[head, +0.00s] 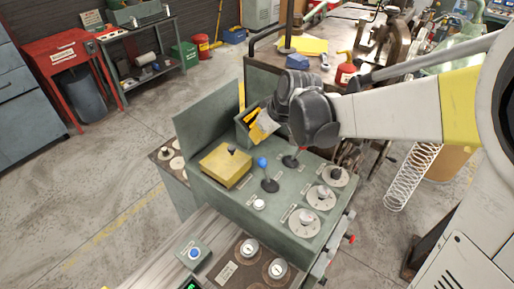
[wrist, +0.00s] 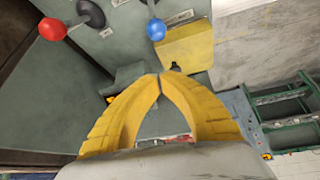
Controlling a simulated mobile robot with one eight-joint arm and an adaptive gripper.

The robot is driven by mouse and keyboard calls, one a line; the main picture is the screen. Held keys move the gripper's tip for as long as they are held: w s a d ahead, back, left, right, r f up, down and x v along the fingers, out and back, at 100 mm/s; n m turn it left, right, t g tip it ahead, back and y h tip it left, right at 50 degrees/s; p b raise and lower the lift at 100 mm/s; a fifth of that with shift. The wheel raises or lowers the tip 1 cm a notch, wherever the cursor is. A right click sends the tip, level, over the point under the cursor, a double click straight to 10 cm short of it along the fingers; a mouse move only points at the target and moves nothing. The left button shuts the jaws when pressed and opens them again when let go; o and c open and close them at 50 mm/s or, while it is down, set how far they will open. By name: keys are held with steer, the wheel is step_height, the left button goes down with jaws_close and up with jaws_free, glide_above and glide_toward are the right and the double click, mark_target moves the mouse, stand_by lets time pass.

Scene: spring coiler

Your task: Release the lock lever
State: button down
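The green control panel (head: 245,200) carries two levers. One lever has a blue ball knob (head: 263,162), which also shows near the top of the wrist view (wrist: 156,29). The other has a red ball knob (head: 302,149), at the upper left of the wrist view (wrist: 52,29). A yellow box (head: 225,166) with a small dark knob (head: 232,150) sits left of the blue knob. No readable label tells which is the lock lever. My gripper (head: 256,138) is above the panel's back edge, apart from both knobs. Its yellow fingertips (wrist: 164,74) meet, with nothing seen between them.
Round dials (head: 304,222) line the panel's right side. A workbench (head: 330,45) with tools stands behind, and a coiled spring (head: 411,178) hangs at the right. A red bench (head: 62,58) is at the back left. The floor (head: 110,170) left of the panel is clear.

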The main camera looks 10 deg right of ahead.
steer(key=shift+w+f, duration=0.1)
steer(key=b+x, duration=0.2)
steer(key=x, duration=0.8)
steer(key=shift+f, duration=0.1)
steer(key=s+d, duration=0.1)
steer(key=s+d+r, duration=0.1)
steer(key=s, duration=0.1)
steer(key=shift+s+d, duration=0.1)
steer(key=shift+s, duration=0.05)
steer(key=s+d+r+t+y+b, duration=0.1)
steer(key=s+d+t+y+b, duration=0.2)
steer(key=s+d, duration=0.3)
steer(key=shift+r+b, duration=0.25)
steer(key=shift+b, duration=0.45)
steer(key=shift+s+f, duration=0.1)
stand_by(0.4)
